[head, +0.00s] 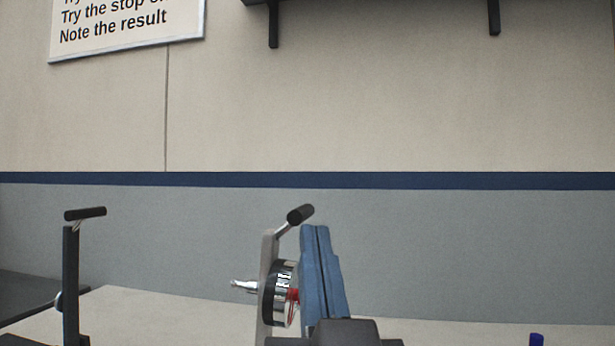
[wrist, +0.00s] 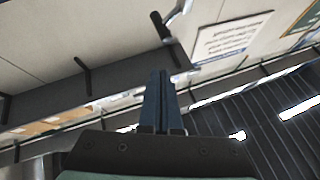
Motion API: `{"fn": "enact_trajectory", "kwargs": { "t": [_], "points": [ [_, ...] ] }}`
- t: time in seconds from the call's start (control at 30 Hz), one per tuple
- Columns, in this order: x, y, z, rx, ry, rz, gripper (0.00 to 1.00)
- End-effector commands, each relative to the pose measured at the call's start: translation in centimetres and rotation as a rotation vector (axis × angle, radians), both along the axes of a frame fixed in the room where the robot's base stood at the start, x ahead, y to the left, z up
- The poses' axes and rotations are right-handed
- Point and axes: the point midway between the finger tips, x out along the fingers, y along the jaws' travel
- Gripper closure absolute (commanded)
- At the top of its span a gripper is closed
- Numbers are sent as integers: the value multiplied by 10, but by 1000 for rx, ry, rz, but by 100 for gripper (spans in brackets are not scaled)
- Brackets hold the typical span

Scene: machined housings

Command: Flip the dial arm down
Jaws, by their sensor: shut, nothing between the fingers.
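The dial (head: 280,292), a round gauge with a dark and chrome rim and a red part at its front, is mounted on a grey upright post (head: 268,255). The dial arm, a short metal rod with a black grip (head: 300,214), slants up to the right from the top of this post. In the wrist view the black grip (wrist: 160,25) shows just beyond the fingertips. My gripper (head: 315,228) has blue fingers pressed together and empty, pointing up just right of the dial and the grip. It also shows in the wrist view (wrist: 164,74). Contact with the grip cannot be told.
A second, black post (head: 71,285) with a level black grip (head: 85,213) stands at the left. A pale bench top (head: 150,308) runs along the wall. A small blue object (head: 536,340) shows at the lower right. A sign (head: 125,25) and shelf brackets (head: 273,25) are above.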

Motion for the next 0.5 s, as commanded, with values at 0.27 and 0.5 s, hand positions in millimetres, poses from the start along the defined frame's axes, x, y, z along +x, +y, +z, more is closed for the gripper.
{"fn": "enact_trajectory", "kwargs": {
  "t": [0.27,0.5],
  "points": [
    [41,-28,4,149,237,115,100],
    [58,-48,-3,300,415,212,100]
  ]
}}
